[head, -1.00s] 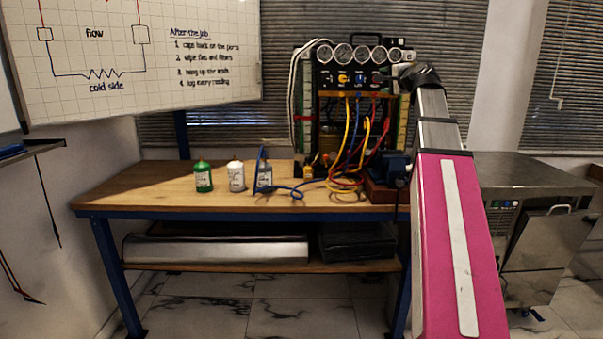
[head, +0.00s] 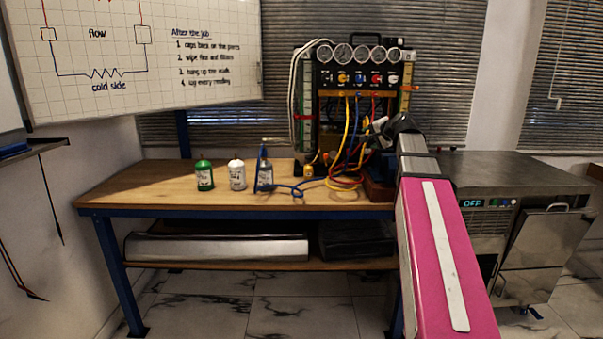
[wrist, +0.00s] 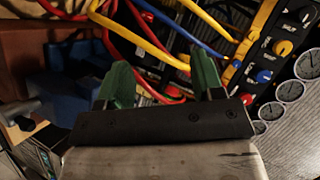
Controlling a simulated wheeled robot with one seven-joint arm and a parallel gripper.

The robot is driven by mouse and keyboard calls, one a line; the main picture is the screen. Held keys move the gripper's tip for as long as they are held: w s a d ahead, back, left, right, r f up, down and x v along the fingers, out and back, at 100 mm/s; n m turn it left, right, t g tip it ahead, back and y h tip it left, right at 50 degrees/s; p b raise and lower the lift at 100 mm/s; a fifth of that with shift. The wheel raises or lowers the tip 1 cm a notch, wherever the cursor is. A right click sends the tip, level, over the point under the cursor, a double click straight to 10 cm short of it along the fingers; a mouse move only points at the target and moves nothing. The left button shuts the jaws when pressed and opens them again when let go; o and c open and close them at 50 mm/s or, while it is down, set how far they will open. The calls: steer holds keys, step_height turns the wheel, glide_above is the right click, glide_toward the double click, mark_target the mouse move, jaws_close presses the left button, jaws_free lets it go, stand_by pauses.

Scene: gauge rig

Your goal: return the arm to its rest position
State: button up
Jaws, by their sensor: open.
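My arm, with a pink link and a grey forearm, reaches from the lower right over the right end of the workbench (head: 130,184) in the head view. My gripper is hard to make out there, near the lower front of the gauge panel (head: 350,78). In the wrist view my gripper (wrist: 162,85) shows two green fingers set apart, with nothing held between them. Beyond the fingers are red, yellow and blue hoses (wrist: 160,45) and the panel's knobs and gauges (wrist: 289,91). I cannot tell if a finger touches a hose.
A blue vise-like object (wrist: 80,80) is close left of the fingers. A metal cabinet (head: 520,178) stands right. The bench's left end is clear.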

steer(key=s+a+f+n+g+h, duration=0.1)
steer(key=s+a+f+g, duration=0.15)
steer(key=f, duration=0.75)
steer(key=s+a+f+n+g, duration=0.15)
steer(key=s+f, duration=0.25)
steer(key=f, duration=0.6)
steer(key=s+a+f+n+g+h, duration=0.1)
steer(key=s+f+n+g, duration=0.15)
steer(key=f, duration=0.75)
steer(key=s+a+f+n+g+h, duration=0.1)
steer(key=s+f+n+g+h, duration=0.2)
steer(key=s+f, duration=1.5)
steer(key=shift+a+f+n+g, duration=0.4)
steer(key=shift+n+g, duration=0.2)
steer(key=shift+g, duration=0.65)
